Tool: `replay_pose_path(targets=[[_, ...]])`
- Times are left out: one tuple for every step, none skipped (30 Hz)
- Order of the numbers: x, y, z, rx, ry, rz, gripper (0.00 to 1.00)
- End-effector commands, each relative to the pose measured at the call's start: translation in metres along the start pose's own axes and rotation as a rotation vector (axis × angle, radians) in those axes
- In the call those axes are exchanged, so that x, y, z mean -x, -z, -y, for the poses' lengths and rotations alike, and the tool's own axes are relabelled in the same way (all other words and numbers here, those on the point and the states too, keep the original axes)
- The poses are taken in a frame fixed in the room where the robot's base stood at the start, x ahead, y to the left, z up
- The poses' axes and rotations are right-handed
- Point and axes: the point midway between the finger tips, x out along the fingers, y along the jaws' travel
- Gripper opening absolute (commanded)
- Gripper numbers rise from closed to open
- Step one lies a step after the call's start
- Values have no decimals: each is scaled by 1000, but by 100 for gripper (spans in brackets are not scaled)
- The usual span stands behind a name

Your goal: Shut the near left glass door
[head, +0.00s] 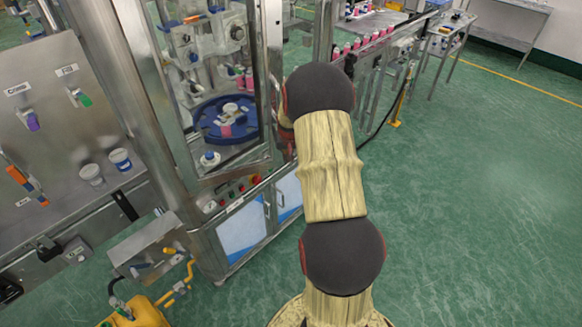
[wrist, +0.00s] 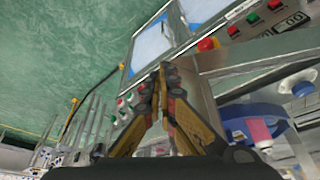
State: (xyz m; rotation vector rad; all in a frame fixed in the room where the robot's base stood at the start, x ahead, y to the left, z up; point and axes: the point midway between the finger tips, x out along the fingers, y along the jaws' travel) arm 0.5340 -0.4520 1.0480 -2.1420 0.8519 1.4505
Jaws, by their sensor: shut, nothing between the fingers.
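The crimping machine's glazed front, in a steel frame (head: 183,150), stands left of centre in the head view. I cannot tell its glass door panes apart for sure, nor how far the near left one is open. Behind the frame is a blue turntable (head: 205,131) with a pink-and-white can on it. My arm reaches up past the machine's right side, and my gripper is hidden in the head view. In the wrist view my gripper (wrist: 164,68) is shut and empty, its fingertips together near the machine's front. Contact with a door cannot be made out. The turntable (wrist: 243,112) also shows there.
Buttons line a control panel (head: 233,197) above blue-windowed cabinet doors (head: 241,236). Green floor (head: 480,190) is clear to the right.

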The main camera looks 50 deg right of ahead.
Motion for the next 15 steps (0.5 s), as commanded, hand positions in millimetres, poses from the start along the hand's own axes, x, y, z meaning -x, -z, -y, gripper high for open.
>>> replay_pose_path(targets=[[-6,13,2,25,11,-1,0],[-9,19,4,43,18,0,0],[-13,29,7,66,27,-2,0],[-15,36,9,83,34,-2,0],[-18,41,11,100,41,-1,0],[-21,50,14,122,49,-1,0],[-24,55,16,138,55,-1,0],[-26,61,18,151,61,-3,0],[-29,67,21,170,69,0,0],[-31,72,23,184,73,-2,0],[-33,76,25,195,78,-1,0],[-34,82,28,210,84,-1,0],[-36,86,29,220,88,-1,0],[-37,89,31,231,92,-1,0],[-38,92,33,241,96,0,0]])
